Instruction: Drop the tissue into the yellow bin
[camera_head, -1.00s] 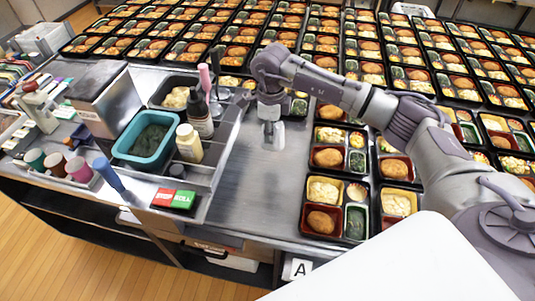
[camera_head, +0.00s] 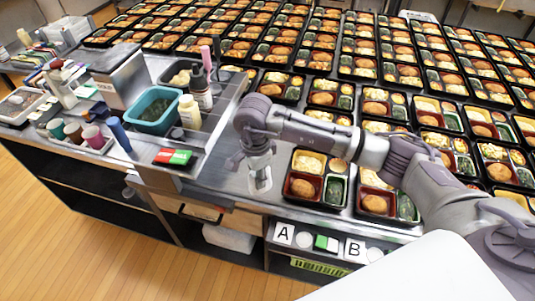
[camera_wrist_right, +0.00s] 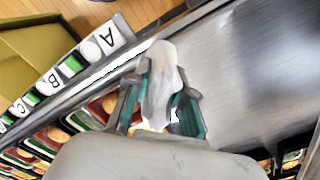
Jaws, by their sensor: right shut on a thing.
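My right gripper (camera_head: 258,172) is shut on a white tissue (camera_head: 262,183), above the bare metal counter close to its front edge. In the right wrist view the crumpled tissue (camera_wrist_right: 163,80) sits between the two greenish fingers of the gripper (camera_wrist_right: 160,98) and sticks out past their tips. A yellow box-like bin (camera_wrist_right: 35,45) shows in the upper left of the wrist view, beyond the counter edge and partly cut off by the frame. I cannot make the bin out clearly in the head view. My left gripper is not in view.
Filled bento trays (camera_head: 318,177) cover the counter to the right and back. A teal tub (camera_head: 153,109), bottles and a red-green block (camera_head: 172,157) stand on the left. Labels A and B (camera_head: 284,233) mark the front edge. Wooden floor lies in front.

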